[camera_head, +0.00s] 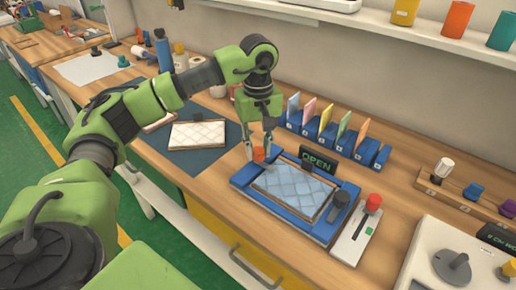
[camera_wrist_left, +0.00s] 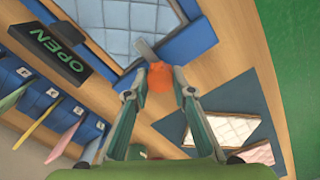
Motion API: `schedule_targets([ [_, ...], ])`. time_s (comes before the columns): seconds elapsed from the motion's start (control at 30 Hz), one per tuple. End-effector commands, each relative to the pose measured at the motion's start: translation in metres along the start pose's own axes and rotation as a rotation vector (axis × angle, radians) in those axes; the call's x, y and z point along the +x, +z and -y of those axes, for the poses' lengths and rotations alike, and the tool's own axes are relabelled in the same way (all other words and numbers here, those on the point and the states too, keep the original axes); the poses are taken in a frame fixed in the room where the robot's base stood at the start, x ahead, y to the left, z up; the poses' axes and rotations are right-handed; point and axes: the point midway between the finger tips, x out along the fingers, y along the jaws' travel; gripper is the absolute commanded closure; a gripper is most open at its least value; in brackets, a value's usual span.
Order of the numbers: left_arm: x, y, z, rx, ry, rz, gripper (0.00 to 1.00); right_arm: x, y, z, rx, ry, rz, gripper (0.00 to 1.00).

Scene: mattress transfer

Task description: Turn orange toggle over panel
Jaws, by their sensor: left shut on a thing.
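The orange toggle (camera_head: 259,155) sits at the far left corner of the blue fixture (camera_head: 240,186), which holds a light-blue quilted panel (camera_head: 290,190). My left gripper (camera_head: 260,153) reaches down from above with its fingers on either side of the toggle, shut on it. In the left wrist view the orange toggle (camera_wrist_left: 159,77) lies between the fingertips (camera_wrist_left: 159,91). My right gripper is not in view.
An OPEN sign (camera_head: 318,159) stands behind the fixture. Blue holders with coloured cards (camera_head: 325,127) line the back. A dark mat (camera_head: 190,161) with a white quilted piece (camera_head: 198,134) lies left.

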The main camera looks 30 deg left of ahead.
Motion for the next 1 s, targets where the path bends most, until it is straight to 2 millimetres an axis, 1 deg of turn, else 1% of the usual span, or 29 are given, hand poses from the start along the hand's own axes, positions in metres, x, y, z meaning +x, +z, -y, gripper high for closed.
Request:
schedule_targets([
  [0.43,0.0,0.001,0.0,0.014,0.0,0.002,0.98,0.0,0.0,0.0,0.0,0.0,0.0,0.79],
  [0.47,0.0,0.001,0.0,0.013,0.0,0.002,0.72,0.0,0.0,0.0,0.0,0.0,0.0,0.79],
  [0.5,0.0,0.001,0.0,0.013,0.0,0.002,0.61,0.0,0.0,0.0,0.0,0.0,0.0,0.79],
  [0.53,0.0,0.001,0.0,0.013,0.0,0.002,0.6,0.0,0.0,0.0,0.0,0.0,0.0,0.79],
  [0.87,-0.001,0.0,0.0,0.01,0.0,0.001,0.6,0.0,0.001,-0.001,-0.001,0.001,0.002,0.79],
  [1.0,-0.013,0.0,-0.001,0.01,0.002,0.0,0.6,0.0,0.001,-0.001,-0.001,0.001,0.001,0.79],
])
